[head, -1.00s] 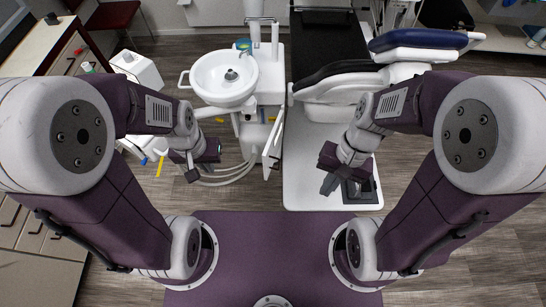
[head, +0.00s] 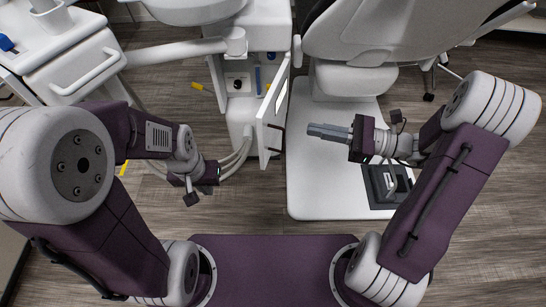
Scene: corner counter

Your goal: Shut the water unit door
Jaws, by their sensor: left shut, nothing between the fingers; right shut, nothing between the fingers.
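The water unit (head: 226,68) is a white cabinet at the upper middle, with its inner fittings showing. Its narrow white door (head: 270,117) stands open, swung out towards me, with a dark handle (head: 277,129) on its right face. My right gripper (head: 312,131) is shut and empty; its fingers point left at the door, a short gap to the right of the handle. My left gripper (head: 206,175) is left of and below the door, apart from it. Its fingers are largely hidden, and nothing shows held in it.
A white dental chair (head: 375,40) and its pale base plate (head: 325,185) with a foot pedal (head: 388,185) lie to the right. Curved hoses (head: 238,160) hang left of the door. A white cart (head: 70,65) stands at upper left. Grey floor is bare below the door.

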